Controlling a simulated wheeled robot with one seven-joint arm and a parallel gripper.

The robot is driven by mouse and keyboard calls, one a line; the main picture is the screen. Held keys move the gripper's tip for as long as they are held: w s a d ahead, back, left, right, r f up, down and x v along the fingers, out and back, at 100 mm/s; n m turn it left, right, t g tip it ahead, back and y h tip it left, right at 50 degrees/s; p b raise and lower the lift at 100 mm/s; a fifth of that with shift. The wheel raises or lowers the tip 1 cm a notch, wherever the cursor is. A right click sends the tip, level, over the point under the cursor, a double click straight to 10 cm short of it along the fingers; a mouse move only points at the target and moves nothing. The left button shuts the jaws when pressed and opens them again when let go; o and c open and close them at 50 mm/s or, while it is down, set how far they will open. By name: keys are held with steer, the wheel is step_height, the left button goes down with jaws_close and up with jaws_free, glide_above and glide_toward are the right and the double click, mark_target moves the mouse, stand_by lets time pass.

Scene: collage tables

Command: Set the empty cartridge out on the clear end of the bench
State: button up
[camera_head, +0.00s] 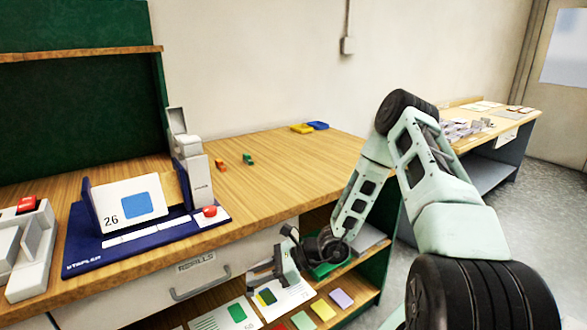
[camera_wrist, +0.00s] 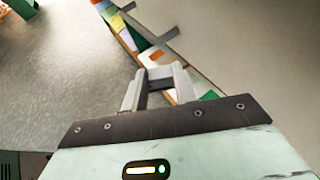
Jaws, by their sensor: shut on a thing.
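My gripper (camera_head: 262,279) is low in front of the bench, beside the drawer marked REFILLS (camera_head: 190,280) and above the open lower shelf. In the wrist view its fingers (camera_wrist: 160,82) are closed on a small grey piece (camera_wrist: 160,72) at the tips. The fingers hide much of it, and I cannot tell for sure that it is the empty cartridge. The wooden bench top (camera_head: 300,165) has a wide bare stretch at its right end. A small green piece (camera_head: 248,159) and an orange-and-green piece (camera_head: 220,165) lie on the bench near its middle.
A blue-based device (camera_head: 85,255) with a card marked 26 (camera_head: 130,205) and red button (camera_head: 209,211) stands at left. Yellow (camera_head: 301,128) and blue (camera_head: 317,125) pieces lie at the back. Coloured cards (camera_head: 322,309) lie on the lower shelf. The drawer handle (camera_head: 200,285) sticks out.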

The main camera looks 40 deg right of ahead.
step_height(320, 180, down, 6)
steer(key=b, duration=0.4)
steer(key=shift+a+f+b, duration=0.15)
steer(key=shift+f+b, duration=0.05)
steer(key=shift+b, duration=0.1)
steer(key=shift+s, duration=0.15)
steer(key=shift+r, duration=0.15)
